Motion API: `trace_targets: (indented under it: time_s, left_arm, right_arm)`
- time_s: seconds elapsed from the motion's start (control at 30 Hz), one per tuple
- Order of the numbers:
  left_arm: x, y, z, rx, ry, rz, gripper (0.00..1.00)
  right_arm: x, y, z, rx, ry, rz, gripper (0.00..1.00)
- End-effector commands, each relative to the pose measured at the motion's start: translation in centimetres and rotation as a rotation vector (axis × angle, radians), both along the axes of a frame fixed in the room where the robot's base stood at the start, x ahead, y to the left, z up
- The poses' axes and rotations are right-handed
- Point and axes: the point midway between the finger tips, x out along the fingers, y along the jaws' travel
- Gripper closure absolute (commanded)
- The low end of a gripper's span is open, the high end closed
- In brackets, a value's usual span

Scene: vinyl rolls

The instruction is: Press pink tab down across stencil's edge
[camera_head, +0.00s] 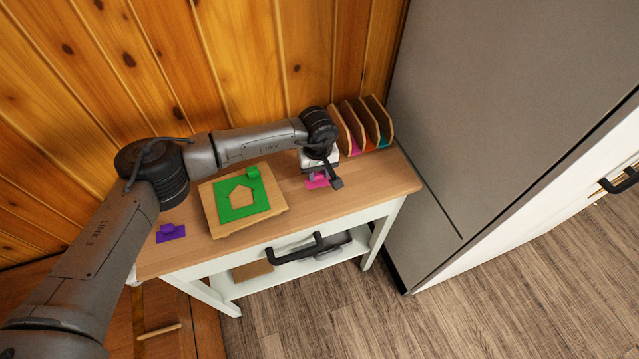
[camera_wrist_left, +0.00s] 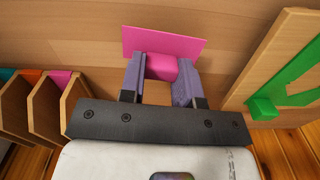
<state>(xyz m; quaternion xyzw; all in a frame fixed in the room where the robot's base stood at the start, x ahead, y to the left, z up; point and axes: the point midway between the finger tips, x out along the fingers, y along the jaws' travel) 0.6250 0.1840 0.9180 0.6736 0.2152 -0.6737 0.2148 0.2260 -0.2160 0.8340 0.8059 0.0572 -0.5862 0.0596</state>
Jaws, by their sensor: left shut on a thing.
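A pink tab (camera_head: 318,181) lies at the right part of the table, under my left gripper. In the left wrist view the tab (camera_wrist_left: 165,42) is a flat pink sheet with a raised pink block. My left gripper (camera_wrist_left: 162,70) is shut on that block, one finger on each side. The left gripper (camera_head: 322,178) points down in the head view. My right gripper is not in view.
A purple tab (camera_head: 171,233) lies left of the board. A wooden rack (camera_head: 346,132) with pink, red and teal pieces stands at the back right corner. A tall grey cabinet (camera_head: 450,110) stands close on the right. Bare table lies between board and pink tab.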

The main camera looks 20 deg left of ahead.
Motion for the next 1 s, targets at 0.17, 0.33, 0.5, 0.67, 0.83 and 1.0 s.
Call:
trace_targets:
  time_s: [0.17, 0.33, 0.5, 0.67, 0.83, 1.0]
  left_arm:
    - [0.0, 0.0, 1.0, -0.001, -0.001, 0.001, 1.00]
    - [0.0, 0.0, 1.8, -0.002, -0.001, 0.001, 1.00]
    - [0.0, 0.0, 2.6, -0.002, -0.001, 0.001, 1.00]
    - [0.0, 0.0, 3.4, -0.001, -0.001, 0.001, 1.00]
    - [0.0, 0.0, 4.1, -0.001, -0.001, 0.002, 1.00]
    - [0.0, 0.0, 4.3, -0.001, -0.001, 0.002, 1.00]
  right_arm:
    - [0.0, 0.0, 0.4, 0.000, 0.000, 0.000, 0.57]
    - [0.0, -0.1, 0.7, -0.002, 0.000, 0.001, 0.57]
    - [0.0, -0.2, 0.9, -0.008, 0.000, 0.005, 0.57]
    - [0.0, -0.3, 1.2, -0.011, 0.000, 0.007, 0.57]
    - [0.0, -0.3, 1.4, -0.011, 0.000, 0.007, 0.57]
    - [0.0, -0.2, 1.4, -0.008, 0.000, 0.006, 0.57]
